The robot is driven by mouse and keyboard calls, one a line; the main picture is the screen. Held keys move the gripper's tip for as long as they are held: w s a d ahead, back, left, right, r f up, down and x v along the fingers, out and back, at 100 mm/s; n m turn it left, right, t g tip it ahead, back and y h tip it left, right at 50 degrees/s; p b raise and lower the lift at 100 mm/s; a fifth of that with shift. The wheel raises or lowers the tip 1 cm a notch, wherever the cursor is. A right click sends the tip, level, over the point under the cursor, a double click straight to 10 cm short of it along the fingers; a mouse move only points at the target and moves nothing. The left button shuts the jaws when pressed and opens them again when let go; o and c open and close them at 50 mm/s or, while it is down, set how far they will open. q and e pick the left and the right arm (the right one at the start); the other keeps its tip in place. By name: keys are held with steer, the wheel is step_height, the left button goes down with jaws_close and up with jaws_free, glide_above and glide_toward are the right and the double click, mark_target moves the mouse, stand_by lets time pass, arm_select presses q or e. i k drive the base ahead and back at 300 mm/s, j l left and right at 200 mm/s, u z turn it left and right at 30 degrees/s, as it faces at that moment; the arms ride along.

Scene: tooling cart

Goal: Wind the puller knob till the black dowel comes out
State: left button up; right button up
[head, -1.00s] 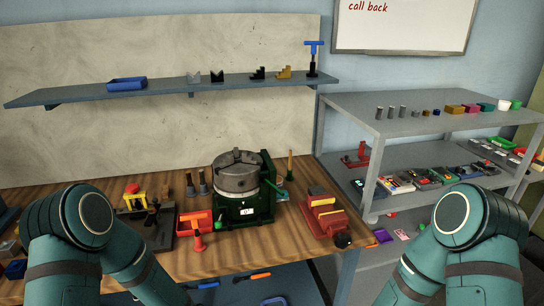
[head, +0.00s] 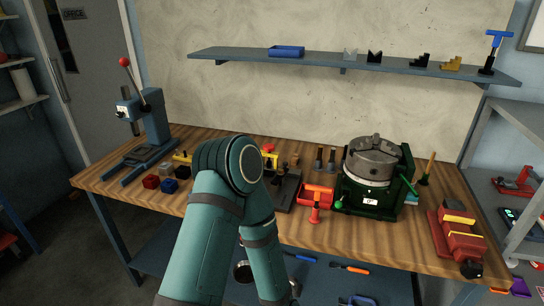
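A yellow fixture with a red knob (head: 268,149) stands on the workbench, partly hidden behind my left arm. This may be the puller, but I cannot be sure. A dark grey base (head: 287,190) lies in front of it. I cannot make out the black dowel; my arm covers part of that area. My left arm rises into the middle of the view and bends down out of the bottom edge. Its gripper is not visible. My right arm and gripper are out of view.
A blue arbor press (head: 153,122) and small coloured blocks (head: 169,186) are at left. A shelf (head: 330,68) hangs above.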

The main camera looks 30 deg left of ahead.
mark_target(269, 147)
steer(key=i+j+z, duration=0.1)
steer(key=j+z, duration=0.2)
steer(key=j, duration=1)
